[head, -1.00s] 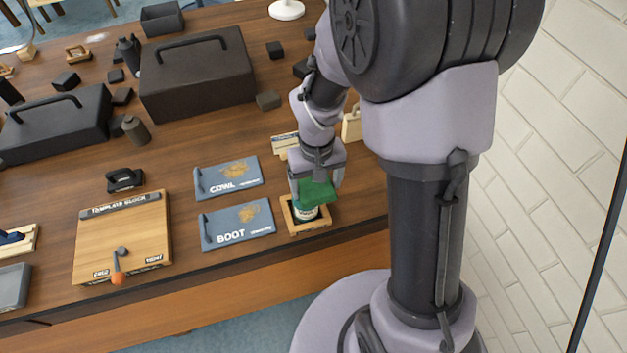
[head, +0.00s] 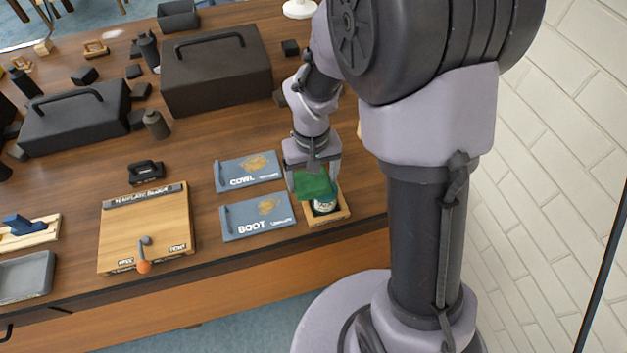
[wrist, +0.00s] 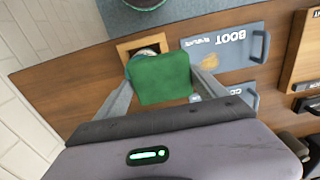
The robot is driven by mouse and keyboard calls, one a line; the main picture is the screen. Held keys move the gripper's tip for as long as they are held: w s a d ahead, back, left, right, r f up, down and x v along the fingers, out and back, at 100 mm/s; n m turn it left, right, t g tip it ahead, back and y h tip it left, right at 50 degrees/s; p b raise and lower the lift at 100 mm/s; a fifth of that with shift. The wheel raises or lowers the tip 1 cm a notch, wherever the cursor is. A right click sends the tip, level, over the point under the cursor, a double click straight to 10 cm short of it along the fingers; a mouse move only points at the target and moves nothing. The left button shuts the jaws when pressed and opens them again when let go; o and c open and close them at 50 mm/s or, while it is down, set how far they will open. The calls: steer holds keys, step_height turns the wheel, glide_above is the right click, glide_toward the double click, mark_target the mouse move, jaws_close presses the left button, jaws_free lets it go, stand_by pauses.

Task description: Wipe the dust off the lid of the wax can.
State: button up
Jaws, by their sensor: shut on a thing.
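My gripper (head: 314,182) is shut on a green cloth (head: 313,186), which hangs between its fingers. In the wrist view the green cloth (wrist: 161,78) spreads across the space between the fingertips. The wax can (head: 325,206) stands in a small wooden tray (head: 343,213) at the table's front edge. The cloth is just to the left of and above the can and hides part of it; I cannot tell if they touch. In the wrist view only a sliver of the can (wrist: 146,53) shows past the cloth. Dust on the lid cannot be made out.
Blue panels marked COWL (head: 248,171) and BOOT (head: 257,215) lie left of the tray. A wooden template block (head: 147,228) with an orange-tipped lever lies further left. Dark toolboxes (head: 216,75) stand behind. A white brick wall (head: 560,150) is to the right.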

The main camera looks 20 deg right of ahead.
steer(key=shift+s+d+r+p, duration=0.1)
steer(key=shift+d+r+p, duration=0.15)
steer(key=shift+r, duration=0.35)
steer(key=shift+a+r+p, duration=0.15)
steer(key=shift+r+p, duration=1.7)
steer(key=shift+r, duration=0.4)
